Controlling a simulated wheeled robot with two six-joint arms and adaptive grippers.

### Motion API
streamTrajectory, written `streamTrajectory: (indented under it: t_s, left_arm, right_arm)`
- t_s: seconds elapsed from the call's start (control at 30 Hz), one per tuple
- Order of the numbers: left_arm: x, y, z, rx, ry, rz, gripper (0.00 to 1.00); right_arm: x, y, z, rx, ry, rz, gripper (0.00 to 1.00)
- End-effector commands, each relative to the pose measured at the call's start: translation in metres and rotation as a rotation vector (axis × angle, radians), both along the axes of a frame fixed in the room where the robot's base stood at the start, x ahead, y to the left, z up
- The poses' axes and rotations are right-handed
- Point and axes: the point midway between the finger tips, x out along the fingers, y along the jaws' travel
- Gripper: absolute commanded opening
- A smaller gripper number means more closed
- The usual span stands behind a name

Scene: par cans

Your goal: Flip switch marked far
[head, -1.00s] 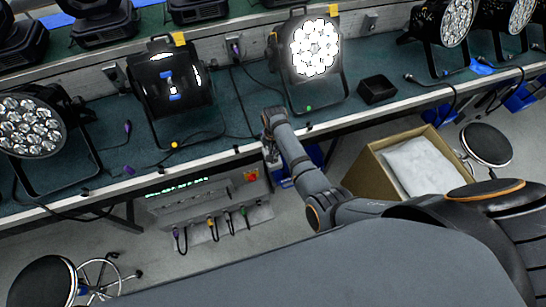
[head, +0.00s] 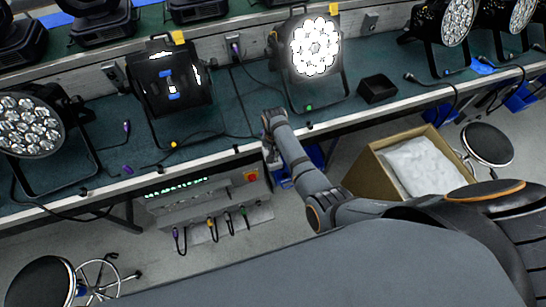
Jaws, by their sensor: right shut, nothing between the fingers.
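A grey control box (head: 205,197) hangs below the front edge of the bench, with green lit text on its upper face and an orange-red switch (head: 251,175) at its right end. Any "far" marking is too small to read. My right arm reaches in from the right, and its wrist is at the bench edge. My right gripper (head: 270,157) is shut and empty, pointing down just right of the box; its fingertips are small and partly hidden. I cannot tell whether it touches the box. My left gripper is not in view.
A lit par can (head: 315,48) and a darker par can (head: 170,78) stand on the bench (head: 225,120), with another par can (head: 30,125) at left. A cardboard box (head: 375,178) and a stool (head: 487,144) stand at right. Cables hang below the control box.

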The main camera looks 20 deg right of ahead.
Motion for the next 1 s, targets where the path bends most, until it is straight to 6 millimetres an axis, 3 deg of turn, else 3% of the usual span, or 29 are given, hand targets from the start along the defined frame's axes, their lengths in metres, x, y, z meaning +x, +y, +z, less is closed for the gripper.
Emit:
streamTrajectory:
  t_s: [0.67,1.0]
  left_arm:
    - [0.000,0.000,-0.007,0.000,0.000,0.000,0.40]
    - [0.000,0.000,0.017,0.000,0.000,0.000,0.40]
  right_arm:
    - [0.000,0.000,-0.011,0.000,0.000,0.000,0.00]
    - [0.000,0.000,0.011,0.000,0.000,0.000,0.00]
